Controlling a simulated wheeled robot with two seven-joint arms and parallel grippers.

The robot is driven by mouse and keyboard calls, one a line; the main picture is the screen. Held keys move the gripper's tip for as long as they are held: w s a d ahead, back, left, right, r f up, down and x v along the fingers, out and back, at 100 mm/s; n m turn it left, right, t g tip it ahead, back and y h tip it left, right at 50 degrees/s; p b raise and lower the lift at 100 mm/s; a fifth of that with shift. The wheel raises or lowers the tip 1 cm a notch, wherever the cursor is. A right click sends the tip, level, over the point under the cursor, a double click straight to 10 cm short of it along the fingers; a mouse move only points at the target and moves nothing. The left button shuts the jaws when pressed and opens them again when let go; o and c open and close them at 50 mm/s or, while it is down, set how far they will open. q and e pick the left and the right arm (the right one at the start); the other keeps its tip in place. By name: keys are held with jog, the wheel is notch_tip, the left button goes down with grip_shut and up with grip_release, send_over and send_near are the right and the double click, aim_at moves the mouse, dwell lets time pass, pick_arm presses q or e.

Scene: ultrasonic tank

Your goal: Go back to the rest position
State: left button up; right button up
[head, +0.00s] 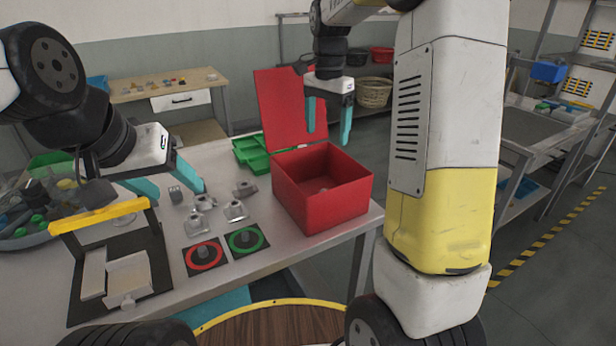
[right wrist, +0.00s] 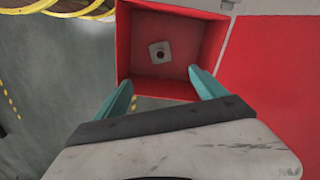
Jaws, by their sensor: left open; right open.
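My left gripper (head: 176,187) is open at the left of the table, its teal fingers above the tabletop near several small grey metal parts. My right gripper (head: 328,134) is open and empty, pointing down above the red box (head: 328,214). In the right wrist view its two fingers (right wrist: 160,92) are spread at the edge of the red box (right wrist: 124,50). One small grey part (right wrist: 160,51) with a dark round centre lies on the floor of that box. The red lid (head: 290,108) stands open at the back.
A green tray (head: 252,160) lies behind the box. Red (head: 204,257) and green (head: 246,240) ring pads lie in front, each with a dark part on it. A yellow-handled fixture (head: 100,216) and a cluttered bin (head: 40,215) are at the left.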

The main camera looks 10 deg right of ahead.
jog(key=s+a+r+n+t+y, duration=0.1)
jog(key=s+n+t, duration=0.2)
jog(key=s, duration=0.9)
jog(key=s+a+r+n+t+y, duration=0.1)
jog(key=s+r+n+t, duration=0.1)
jog(key=s+n, duration=0.5)
jog(key=s+t, duration=0.1)
jog(key=s, duration=0.4)
jog(key=shift+s+r, duration=0.1)
dwell(0.3)
